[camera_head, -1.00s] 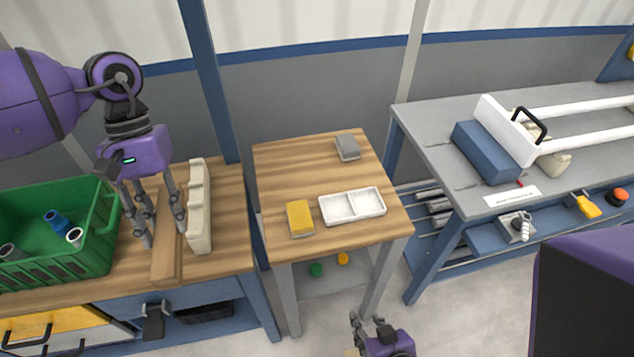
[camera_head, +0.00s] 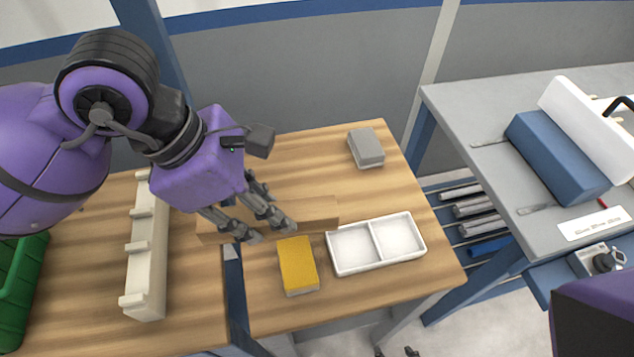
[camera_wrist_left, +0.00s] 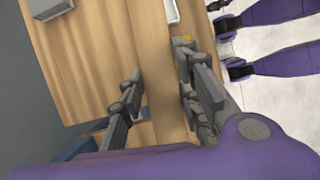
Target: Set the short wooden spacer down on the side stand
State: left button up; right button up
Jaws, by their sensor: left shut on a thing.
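My left gripper (camera_head: 252,232) is shut on the short wooden spacer (camera_head: 318,212), a flat light-brown plank. The spacer points across the picture, its right end over the side stand (camera_head: 300,160) and its left end towards the gap by the left bench. It lies behind the yellow block; I cannot tell whether it touches the stand. In the left wrist view the spacer (camera_wrist_left: 160,60) runs between the two fingers. Only dark tips, apparently of my right gripper (camera_head: 395,352), show at the bottom edge.
On the stand are a yellow block (camera_head: 298,264), a white two-part tray (camera_head: 338,268) and a grey block (camera_head: 366,147). The stand's back left is clear. A cream notched rack (camera_head: 148,245) and green crate (camera_head: 20,270) are on the left bench.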

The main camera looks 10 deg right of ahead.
aim_at(309, 187)
pick_arm(q)
jog(key=shift+w+d+r+n, duration=0.15)
jog(key=shift+w+d+n, duration=0.1)
jog(key=shift+n, duration=0.15)
jog(key=w+d+f, duration=0.2)
jog(key=w+f, duration=0.1)
jog(key=w+d+f, duration=0.5)
jog(key=w+d, duration=0.1)
jog(key=w, duration=0.1)
jog(key=shift+f, duration=0.4)
jog(key=shift+w+d+f, duration=0.25)
jog(key=shift+w+f, duration=0.1)
jog(key=shift+f, duration=0.05)
jog(key=shift+w+f, duration=0.1)
jog(key=shift+f, duration=1.55)
jog(key=shift+f, duration=0.15)
jog(key=o, duration=1.3)
jog(key=shift+c, duration=0.2)
